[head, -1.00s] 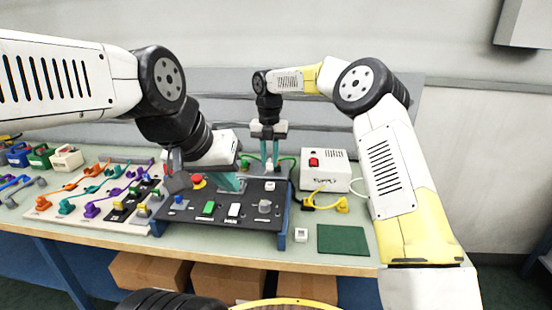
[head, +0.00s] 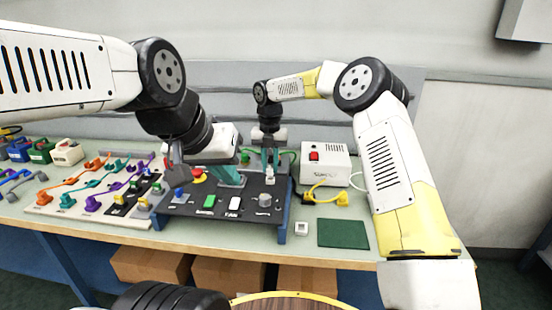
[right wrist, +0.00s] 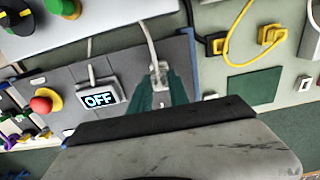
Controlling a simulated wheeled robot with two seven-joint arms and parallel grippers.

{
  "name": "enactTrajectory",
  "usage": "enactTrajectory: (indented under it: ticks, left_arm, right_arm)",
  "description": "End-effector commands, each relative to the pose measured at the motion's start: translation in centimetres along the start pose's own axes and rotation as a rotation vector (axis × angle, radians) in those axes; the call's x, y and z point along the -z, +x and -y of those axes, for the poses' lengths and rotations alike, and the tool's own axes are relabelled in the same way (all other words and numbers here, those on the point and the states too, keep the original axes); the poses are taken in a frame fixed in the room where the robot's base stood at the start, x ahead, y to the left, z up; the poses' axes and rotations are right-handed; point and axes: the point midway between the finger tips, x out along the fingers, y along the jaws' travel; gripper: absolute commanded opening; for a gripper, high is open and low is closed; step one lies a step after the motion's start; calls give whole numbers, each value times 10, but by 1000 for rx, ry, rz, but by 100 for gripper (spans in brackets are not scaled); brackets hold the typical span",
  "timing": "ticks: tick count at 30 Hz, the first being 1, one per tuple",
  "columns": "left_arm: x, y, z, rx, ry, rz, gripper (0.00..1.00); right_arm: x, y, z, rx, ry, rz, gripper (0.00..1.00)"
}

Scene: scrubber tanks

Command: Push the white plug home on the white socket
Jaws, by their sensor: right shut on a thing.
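My right gripper (head: 270,168) is shut on the white plug, low over the back right part of the dark panel (head: 185,210). In the right wrist view the plug (right wrist: 158,70) sits between the teal fingers, with a pale cable running up from it. A small white piece (head: 270,180) shows at the fingertips in the head view, where the white socket stood out a moment ago; I cannot tell plug from socket there, nor how deep the plug sits. My left gripper (head: 228,177) is at the panel's middle back; its jaw opening is not clear.
A display reading OFF (right wrist: 98,99) and a red button (right wrist: 42,104) are beside the right gripper. A white box with a red switch (head: 325,162) and a yellow plug (head: 342,199) lie to the right. A green mat (head: 343,234) lies at front right.

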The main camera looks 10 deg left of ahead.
Motion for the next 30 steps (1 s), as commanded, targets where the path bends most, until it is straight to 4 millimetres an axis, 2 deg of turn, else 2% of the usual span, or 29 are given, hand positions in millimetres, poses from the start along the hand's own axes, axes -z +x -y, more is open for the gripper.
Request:
enactTrajectory:
  ticks: [22, 30]
  left_arm:
    - [0, 0, 0, 0, 0, 0, 0]
    - [0, 0, 0, 0, 0, 0, 0]
  right_arm:
    - [0, 0, 0, 0, 0, 1, 0]
    - [0, 5, 0, 1, 0, 0, 0]
